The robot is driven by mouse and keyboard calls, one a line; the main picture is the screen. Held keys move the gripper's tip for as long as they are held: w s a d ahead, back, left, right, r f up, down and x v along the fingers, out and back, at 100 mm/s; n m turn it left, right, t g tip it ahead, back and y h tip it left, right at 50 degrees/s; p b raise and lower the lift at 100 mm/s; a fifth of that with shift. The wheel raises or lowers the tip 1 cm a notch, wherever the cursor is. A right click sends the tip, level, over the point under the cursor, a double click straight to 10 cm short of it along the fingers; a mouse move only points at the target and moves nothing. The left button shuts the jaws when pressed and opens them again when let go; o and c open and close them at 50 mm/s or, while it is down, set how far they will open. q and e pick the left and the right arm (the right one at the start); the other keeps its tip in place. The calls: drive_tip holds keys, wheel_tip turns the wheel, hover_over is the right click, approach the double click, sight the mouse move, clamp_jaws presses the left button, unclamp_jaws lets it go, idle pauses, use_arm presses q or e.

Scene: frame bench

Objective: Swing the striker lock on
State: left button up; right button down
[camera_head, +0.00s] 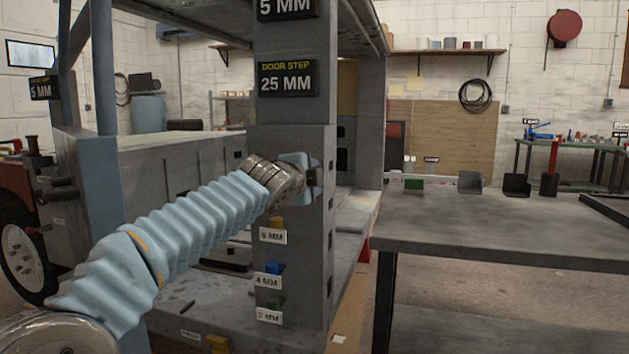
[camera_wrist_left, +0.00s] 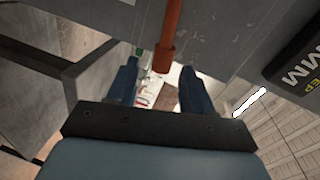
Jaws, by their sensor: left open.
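My left gripper (camera_head: 311,178) is at the face of the grey pillar (camera_head: 290,145), below the door step sign; its wrist hides most of what is in front of it. In the left wrist view, the two blue fingers of the gripper (camera_wrist_left: 158,78) are spread apart. An orange-red bar (camera_wrist_left: 168,38), possibly the striker lock's lever, comes down from the top edge and ends between and just beyond the fingertips. I cannot tell whether a finger touches it. My right gripper is in neither view.
The black door step sign (camera_head: 287,78) reads 25 MM. Yellow (camera_head: 277,222), blue (camera_head: 274,267) and green (camera_head: 275,302) pieces sit on the pillar below my wrist, with labels. A grey bench (camera_head: 480,230) extends to the right, its middle clear, with small blocks and holders along its back.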

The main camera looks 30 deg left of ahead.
use_arm(q)
drive_tip(key=b+v, duration=0.1)
drive_tip(key=v, duration=1)
drive_tip(key=shift+s, duration=0.35)
drive_tip(key=shift+d+f, duration=0.1)
